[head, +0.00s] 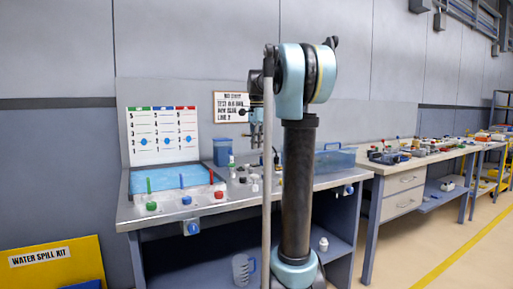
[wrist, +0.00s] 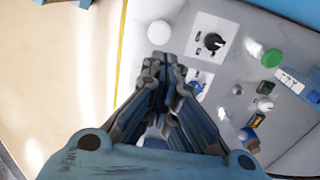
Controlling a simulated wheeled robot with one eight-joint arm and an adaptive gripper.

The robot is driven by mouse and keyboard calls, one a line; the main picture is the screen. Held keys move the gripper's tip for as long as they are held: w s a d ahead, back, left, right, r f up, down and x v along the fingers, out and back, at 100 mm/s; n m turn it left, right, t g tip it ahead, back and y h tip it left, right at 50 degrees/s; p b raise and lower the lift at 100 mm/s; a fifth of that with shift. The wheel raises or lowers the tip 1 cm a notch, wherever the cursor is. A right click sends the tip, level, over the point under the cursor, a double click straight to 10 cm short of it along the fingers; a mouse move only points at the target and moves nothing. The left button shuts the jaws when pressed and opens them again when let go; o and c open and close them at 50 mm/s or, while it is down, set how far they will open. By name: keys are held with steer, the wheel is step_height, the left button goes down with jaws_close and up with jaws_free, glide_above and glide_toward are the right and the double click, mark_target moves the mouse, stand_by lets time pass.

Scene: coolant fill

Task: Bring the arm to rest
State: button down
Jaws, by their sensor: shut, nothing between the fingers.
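My arm stands in the middle of the head view, in front of the metal workbench (head: 180,212). The fingertips appear apart from these parts, though the height above the panel is hard to tell.
A board with three gauges (head: 162,120) stands behind a blue tray (head: 170,178). Green, blue and red valves line the bench front. A blue container (head: 222,152) and a clear blue bin (head: 335,160) stand further back. A jug (head: 242,268) sits below. Open floor (head: 425,250) lies at right.

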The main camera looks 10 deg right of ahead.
stand_by(0.3)
steer(key=s+a+f+n+t, duration=0.1)
steer(key=s+f+n, duration=1.3)
steer(key=s+f, duration=1.9)
steer(key=s+t, duration=0.1)
steer(key=s, duration=0.2)
steer(key=shift+n, duration=0.3)
steer(key=shift+w+a, duration=0.1)
steer(key=shift+w+f, duration=0.25)
steer(key=shift+w, duration=0.2)
